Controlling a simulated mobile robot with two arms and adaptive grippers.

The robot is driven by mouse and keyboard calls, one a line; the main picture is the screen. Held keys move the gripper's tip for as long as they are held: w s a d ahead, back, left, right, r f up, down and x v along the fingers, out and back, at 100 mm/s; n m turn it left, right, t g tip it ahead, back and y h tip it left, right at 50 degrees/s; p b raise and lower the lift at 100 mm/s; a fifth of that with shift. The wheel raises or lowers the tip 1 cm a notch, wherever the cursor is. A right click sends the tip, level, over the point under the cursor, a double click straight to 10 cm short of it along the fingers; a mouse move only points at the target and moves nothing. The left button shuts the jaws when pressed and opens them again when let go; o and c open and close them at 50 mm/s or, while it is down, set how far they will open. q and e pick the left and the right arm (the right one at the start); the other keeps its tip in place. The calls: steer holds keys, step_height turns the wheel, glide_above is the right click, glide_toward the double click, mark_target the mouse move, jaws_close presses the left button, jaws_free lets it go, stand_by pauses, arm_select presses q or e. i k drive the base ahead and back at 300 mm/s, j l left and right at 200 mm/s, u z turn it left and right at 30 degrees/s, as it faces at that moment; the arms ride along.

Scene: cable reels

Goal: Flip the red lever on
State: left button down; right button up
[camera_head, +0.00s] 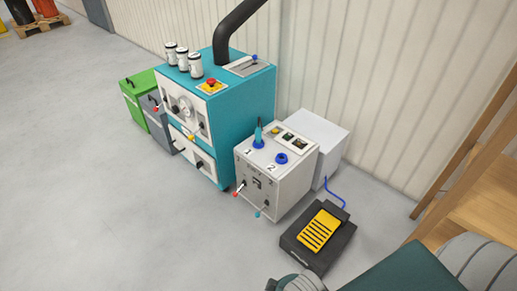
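A small lever with a red tip (237,192) sticks out low on the left side of the front of a white control box (290,190). Its tip points down and to the left. A similar lever with a light blue tip (259,213) sits to its right on the same front. Another small red-tipped handle (156,108) shows on the left side of the teal machine's front. Neither gripper can be made out in this view, and nothing touches the levers.
The teal machine (245,105) stands left of the control box, with green (137,98) and grey bins beyond. A black pedal with a yellow plate (319,229) lies on the floor at right. A wooden shelf (470,190) stands far right. Floor in front is clear.

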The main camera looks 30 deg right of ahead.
mark_target(235, 194)
steer(key=z, duration=1.6)
steer(key=i+j, duration=0.25)
steer(key=i, duration=0.2)
